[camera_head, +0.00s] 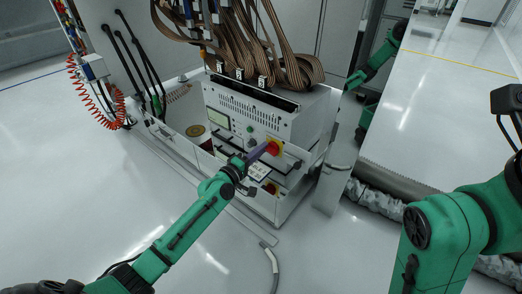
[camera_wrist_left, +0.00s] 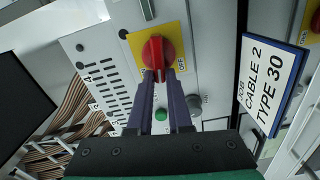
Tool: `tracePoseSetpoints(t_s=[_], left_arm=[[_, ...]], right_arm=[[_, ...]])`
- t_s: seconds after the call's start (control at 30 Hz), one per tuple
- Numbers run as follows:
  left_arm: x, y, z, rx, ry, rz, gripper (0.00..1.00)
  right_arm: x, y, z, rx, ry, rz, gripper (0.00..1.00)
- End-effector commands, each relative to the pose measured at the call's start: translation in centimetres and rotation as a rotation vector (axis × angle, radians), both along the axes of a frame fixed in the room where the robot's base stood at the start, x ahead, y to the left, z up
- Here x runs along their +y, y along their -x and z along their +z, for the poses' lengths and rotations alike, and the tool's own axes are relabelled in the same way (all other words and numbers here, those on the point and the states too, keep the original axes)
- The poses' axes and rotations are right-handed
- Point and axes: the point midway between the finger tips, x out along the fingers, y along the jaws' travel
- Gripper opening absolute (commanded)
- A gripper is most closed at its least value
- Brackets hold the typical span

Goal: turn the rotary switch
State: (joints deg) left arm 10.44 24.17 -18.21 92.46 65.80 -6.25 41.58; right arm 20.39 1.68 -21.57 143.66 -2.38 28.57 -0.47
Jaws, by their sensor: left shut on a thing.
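The rotary switch is a red knob (camera_head: 273,147) on a yellow plate on the front of the grey test unit (camera_head: 232,105). It also shows in the left wrist view as a red knob (camera_wrist_left: 152,48) on a yellow square. My left gripper (camera_head: 263,152) reaches it from the front left, with its purple fingers at the knob. In the left wrist view my left gripper (camera_wrist_left: 161,76) is shut on the knob's red handle, one finger on each side. The fingertips hide part of the handle. My right arm shows at the right edge, but its gripper is not visible.
A green button (camera_wrist_left: 160,114) and a dark round knob (camera_wrist_left: 194,104) sit near the fingers. A label reading "CABLE 2 TYPE 30" (camera_wrist_left: 267,78) is at the right. Brown cables (camera_head: 235,40) hang above the unit. Open floor (camera_head: 60,190) lies at the left.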

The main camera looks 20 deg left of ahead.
Motion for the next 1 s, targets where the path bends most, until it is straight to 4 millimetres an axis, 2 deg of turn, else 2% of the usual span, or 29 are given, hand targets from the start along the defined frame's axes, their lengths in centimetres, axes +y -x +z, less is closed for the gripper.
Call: tracePoseSetpoints(t_s=[0.3,0.87,0.9,0.93,0.97,1.0], left_arm=[[0.01,0.05,-0.52,0.056,0.129,-0.001,0.0],[0.0,0.06,-0.57,0.068,0.161,0.0,0.0],[0.0,0.06,-0.57,0.068,0.161,0.0,0.29],[0.0,0.05,-0.57,0.068,0.161,0.0,0.4],[0.0,0.06,-0.55,0.068,0.16,0.0,0.47],[0.0,0.04,-0.53,0.067,0.161,-0.001,0.47]], right_arm=[[-0.07,0.08,0.0,-0.003,0.0,-0.002,0.5],[-0.21,0.24,0.16,-0.011,-0.007,0.0,0.5],[-0.21,0.24,0.16,-0.011,-0.007,0.0,0.5],[-0.21,0.24,0.16,-0.011,-0.007,0.0,0.5],[-0.2,0.23,0.16,-0.011,-0.007,0.0,0.5],[-0.2,0.23,0.15,-0.011,-0.007,0.0,0.5]])
